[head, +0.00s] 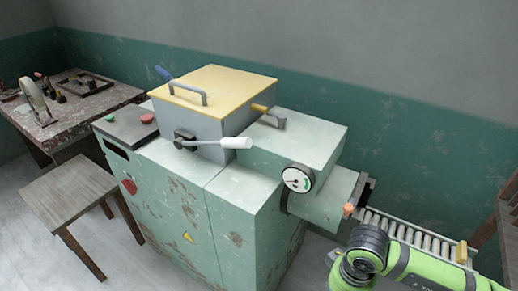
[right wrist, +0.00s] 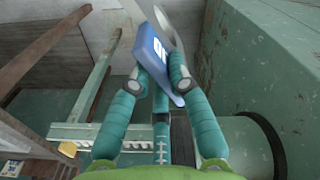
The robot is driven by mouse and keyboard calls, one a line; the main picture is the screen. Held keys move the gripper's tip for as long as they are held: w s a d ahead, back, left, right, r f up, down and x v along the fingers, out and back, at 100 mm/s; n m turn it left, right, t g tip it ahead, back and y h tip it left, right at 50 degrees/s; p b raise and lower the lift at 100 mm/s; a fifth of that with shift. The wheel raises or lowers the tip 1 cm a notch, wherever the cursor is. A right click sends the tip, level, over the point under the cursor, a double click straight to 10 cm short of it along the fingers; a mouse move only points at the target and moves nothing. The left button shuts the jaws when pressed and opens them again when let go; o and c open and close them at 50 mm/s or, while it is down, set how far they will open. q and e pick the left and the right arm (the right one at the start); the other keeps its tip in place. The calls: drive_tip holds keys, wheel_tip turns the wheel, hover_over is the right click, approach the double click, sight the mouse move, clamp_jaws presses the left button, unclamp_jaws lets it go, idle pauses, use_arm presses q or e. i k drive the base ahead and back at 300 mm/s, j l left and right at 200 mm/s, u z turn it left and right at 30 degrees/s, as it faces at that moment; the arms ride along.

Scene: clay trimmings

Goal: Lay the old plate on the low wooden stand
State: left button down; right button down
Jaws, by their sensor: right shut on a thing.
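In the right wrist view my right gripper (right wrist: 160,77) is shut on a flat blue plate (right wrist: 160,55) with white marking, held tilted between the two fingers. A grey rounded piece (right wrist: 165,22) shows just beyond it; I cannot tell whether it belongs to the plate. In the head view only my green right arm shows at lower right; the gripper and plate are outside that view. A low wooden stool-like stand (head: 68,188) stands on the floor at left with a bare top. My left gripper is not in view.
The pale green machine (head: 235,205) with a gauge (head: 298,178) fills the middle. A roller conveyor (head: 415,238) runs from its outlet to the right. A wooden frame (head: 508,205) stands at the right edge. A cluttered workbench (head: 85,122) is at far left.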

sight(57, 193)
drive_tip(key=u, duration=1.05)
drive_tip(key=i+j+u, duration=0.15)
drive_tip(key=u, duration=0.15)
drive_tip(key=i+j+u, duration=0.1)
drive_tip(key=i+u, duration=0.2)
drive_tip(key=i+j, duration=0.15)
drive_tip(key=i, duration=0.45)
drive_tip(key=i+j, duration=0.2)
drive_tip(key=i, duration=0.45)
drive_tip(key=i+j, duration=0.15)
drive_tip(key=i, duration=0.45)
drive_tip(key=i+j, duration=0.2)
drive_tip(key=i, duration=0.45)
